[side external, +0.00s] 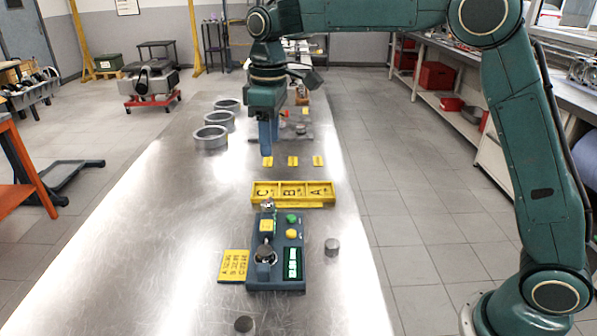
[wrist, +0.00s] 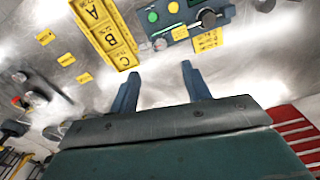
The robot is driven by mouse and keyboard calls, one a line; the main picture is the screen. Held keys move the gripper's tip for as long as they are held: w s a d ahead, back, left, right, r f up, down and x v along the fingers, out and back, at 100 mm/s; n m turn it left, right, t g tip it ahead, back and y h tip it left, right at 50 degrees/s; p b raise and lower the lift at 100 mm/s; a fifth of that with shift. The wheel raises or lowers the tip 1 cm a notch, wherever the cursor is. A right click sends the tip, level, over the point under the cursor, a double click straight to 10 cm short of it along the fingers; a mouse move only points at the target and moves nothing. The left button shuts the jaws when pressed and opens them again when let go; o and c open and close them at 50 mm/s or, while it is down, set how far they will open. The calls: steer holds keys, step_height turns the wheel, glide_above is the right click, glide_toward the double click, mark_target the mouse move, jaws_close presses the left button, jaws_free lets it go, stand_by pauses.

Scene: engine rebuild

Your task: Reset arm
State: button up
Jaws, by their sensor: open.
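My gripper (side external: 268,137) hangs above the metal table, pointing down, behind the yellow tray in the side view. In the wrist view my gripper (wrist: 159,84) shows two blue fingers spread wide apart with nothing between them. The yellow tray (side external: 254,202) has compartments marked C, B and A, and it also shows at the upper left in the wrist view (wrist: 128,58). A blue-grey control box (side external: 278,243) with a green button, a yellow button and a green display stands in front of the tray.
Several grey rings (side external: 211,138) stand at the table's left. Small yellow labels (side external: 293,161) lie behind the tray. A yellow card (side external: 233,265) lies beside the box. Grey cylinders (side external: 332,246) (side external: 244,324) stand near the front. The table's left front is bare.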

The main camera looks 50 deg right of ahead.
steer(key=s+d+r+m+t, duration=0.1)
steer(key=s+d+r+m, duration=0.15)
steer(key=s, duration=0.55)
steer(key=s+d+r+m+t, duration=0.15)
steer(key=s+d+r, duration=0.25)
steer(key=s, duration=0.5)
steer(key=s+d+f+m+t, duration=0.1)
steer(key=s+f, duration=0.2)
steer(key=s, duration=0.4)
steer(key=s+d+f+m+t, duration=0.1)
steer(key=s+f+m+t, duration=0.1)
steer(key=s, duration=0.5)
steer(key=shift+s+d+f, duration=0.15)
steer(key=shift+s+f, duration=0.2)
steer(key=shift+f, duration=0.3)
stand_by(0.5)
